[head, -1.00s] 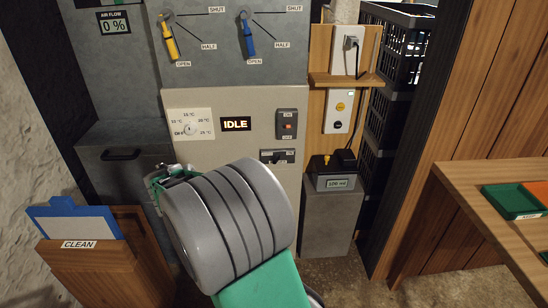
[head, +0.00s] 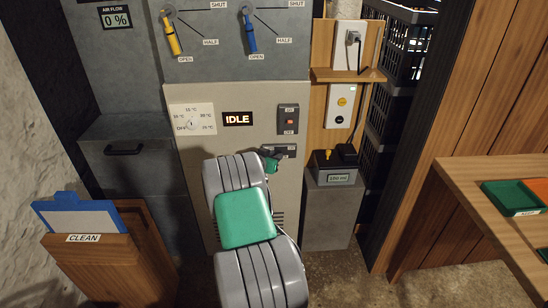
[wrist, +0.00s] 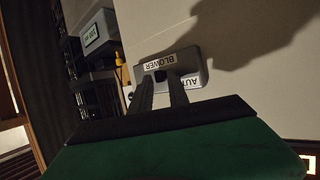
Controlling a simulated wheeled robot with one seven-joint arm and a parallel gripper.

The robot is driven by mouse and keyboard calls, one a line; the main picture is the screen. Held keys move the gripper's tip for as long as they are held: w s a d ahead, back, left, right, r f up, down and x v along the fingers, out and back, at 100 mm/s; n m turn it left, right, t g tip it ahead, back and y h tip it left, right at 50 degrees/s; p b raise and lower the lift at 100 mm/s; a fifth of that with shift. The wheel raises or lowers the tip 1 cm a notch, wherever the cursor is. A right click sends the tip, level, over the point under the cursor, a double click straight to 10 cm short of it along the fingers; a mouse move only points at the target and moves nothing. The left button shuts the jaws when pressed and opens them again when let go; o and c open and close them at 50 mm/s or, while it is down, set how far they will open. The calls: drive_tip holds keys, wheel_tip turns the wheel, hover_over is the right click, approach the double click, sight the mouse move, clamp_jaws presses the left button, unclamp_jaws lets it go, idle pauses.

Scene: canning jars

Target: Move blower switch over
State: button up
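The blower switch plate (head: 289,151) is a small grey plate low on the beige panel, partly hidden behind my gripper. A small dark switch knob (wrist: 160,75) shows between my fingertips. My gripper (wrist: 162,82) is open, its two dark fingers apart and pointing at the plate, one on each side of the knob. Contact cannot be told. In the head view my gripper (head: 269,158) is small and partly hidden.
Above the plate are a red-buttoned rocker switch (head: 288,119), an "IDLE" display (head: 237,119) and a temperature dial (head: 191,122). A grey box with a readout (head: 335,177) stands right of the panel. A wooden "CLEAN" holder (head: 95,255) is at lower left.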

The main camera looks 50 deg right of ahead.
drive_tip(key=shift+c, duration=0.3)
clamp_jaws()
